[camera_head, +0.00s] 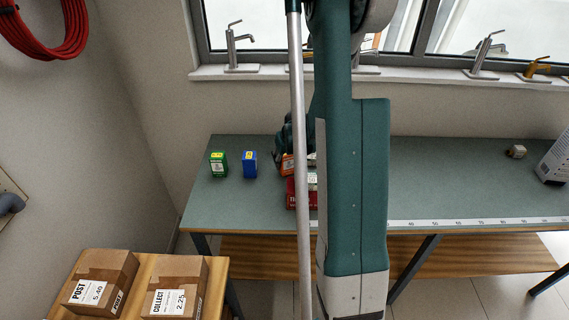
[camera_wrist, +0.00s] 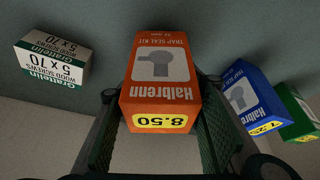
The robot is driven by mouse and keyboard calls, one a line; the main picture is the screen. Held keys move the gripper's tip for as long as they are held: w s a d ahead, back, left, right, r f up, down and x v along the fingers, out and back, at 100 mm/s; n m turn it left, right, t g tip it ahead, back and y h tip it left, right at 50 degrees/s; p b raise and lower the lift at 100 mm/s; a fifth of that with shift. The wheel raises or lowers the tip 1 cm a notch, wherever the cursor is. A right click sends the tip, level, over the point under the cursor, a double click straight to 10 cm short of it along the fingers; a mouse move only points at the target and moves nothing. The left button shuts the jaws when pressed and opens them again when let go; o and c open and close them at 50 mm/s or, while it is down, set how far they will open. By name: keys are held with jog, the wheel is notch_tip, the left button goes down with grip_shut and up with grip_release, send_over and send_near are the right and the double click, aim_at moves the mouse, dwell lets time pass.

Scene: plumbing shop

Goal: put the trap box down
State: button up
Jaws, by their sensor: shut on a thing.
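The orange Halbrenn trap seal kit box (camera_wrist: 160,75), with an 8.50 price label, is between the two green fingers of my gripper (camera_wrist: 160,118) in the wrist view. The gripper is shut on it. In the head view the orange box (camera_head: 287,166) shows only in part, left of my arm, with my gripper (camera_head: 290,140) over the workbench (camera_head: 240,205). Whether the box touches the bench top cannot be told. A blue trap seal kit box (camera_wrist: 245,95), priced 7.25, stands to its right in the wrist view; it also shows in the head view (camera_head: 250,164).
A green box (camera_head: 218,164) stands left of the blue one. A red box (camera_head: 292,194) sits near the front edge, partly hidden by my arm. A white-and-green screw box (camera_wrist: 52,62) is at left in the wrist view. The bench right of my arm is mostly clear.

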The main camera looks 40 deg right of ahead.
aim_at(289, 156)
jog(key=shift+f, duration=0.8)
jog(key=shift+f, duration=0.15)
jog(key=o, duration=1)
jog(key=shift+r, duration=0.2)
jog(key=shift+v, duration=6)
jog(key=shift+s, duration=0.1)
jog(key=shift+a, duration=0.1)
